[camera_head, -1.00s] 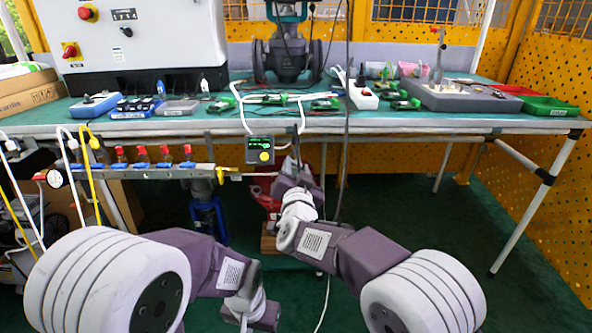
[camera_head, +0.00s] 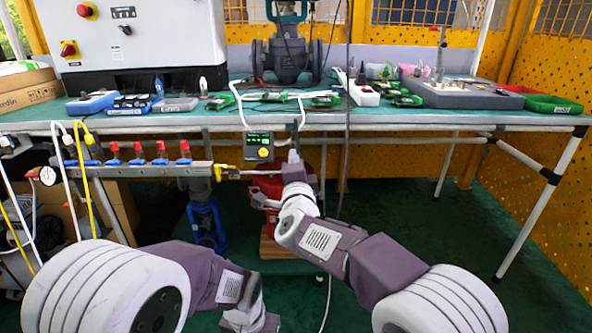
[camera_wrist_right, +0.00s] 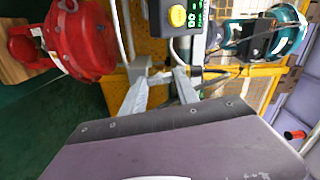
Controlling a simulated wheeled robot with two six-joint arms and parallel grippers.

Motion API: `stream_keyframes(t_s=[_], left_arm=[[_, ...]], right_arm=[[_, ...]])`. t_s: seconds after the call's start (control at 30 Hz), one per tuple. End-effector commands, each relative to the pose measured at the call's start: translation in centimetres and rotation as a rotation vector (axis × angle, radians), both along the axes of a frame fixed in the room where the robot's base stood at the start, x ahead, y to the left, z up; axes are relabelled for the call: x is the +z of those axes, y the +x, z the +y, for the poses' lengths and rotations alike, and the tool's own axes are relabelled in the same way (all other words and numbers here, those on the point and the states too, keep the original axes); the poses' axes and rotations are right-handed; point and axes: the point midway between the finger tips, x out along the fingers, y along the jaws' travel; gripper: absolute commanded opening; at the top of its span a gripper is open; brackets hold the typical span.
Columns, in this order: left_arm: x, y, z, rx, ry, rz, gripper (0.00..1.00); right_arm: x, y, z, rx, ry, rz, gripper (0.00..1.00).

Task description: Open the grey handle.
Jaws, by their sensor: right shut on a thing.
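My right gripper (camera_head: 294,156) is raised in front of the pipe at the right end of the valve manifold, just below the small display box. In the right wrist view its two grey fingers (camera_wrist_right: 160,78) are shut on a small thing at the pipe. I take this to be the grey handle, but the fingers and gripper body mostly hide it, and its angle cannot be told. My left gripper (camera_head: 266,323) is low at the bottom edge of the head view; its fingers are not visible.
The display box with a yellow knob (camera_head: 258,146) hangs close above the right gripper. A red device (camera_head: 266,188) stands close behind it. The manifold with red-handled valves (camera_head: 150,170) runs to the left. The workbench edge (camera_head: 400,123) lies above.

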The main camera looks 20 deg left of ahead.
Motion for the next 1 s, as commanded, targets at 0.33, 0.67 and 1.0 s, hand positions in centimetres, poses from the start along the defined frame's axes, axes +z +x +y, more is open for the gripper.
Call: stream_keyframes(t_s=[0.33, 0.67, 1.0], left_arm=[[-1.10, 0.00, 0.00, 0.000, 0.000, 0.000, 0.36], [-1.24, 0.00, 0.00, 0.000, 0.000, 0.000, 0.36], [-1.23, 0.00, 0.00, 0.000, 0.000, 0.000, 0.36]], right_arm=[[-0.18, 0.00, -0.02, 0.000, 0.148, 0.045, 0.00], [-0.14, 0.01, -0.02, 0.000, 0.185, 0.056, 0.00], [-0.15, 0.01, -0.03, 0.000, 0.185, 0.056, 0.47]])
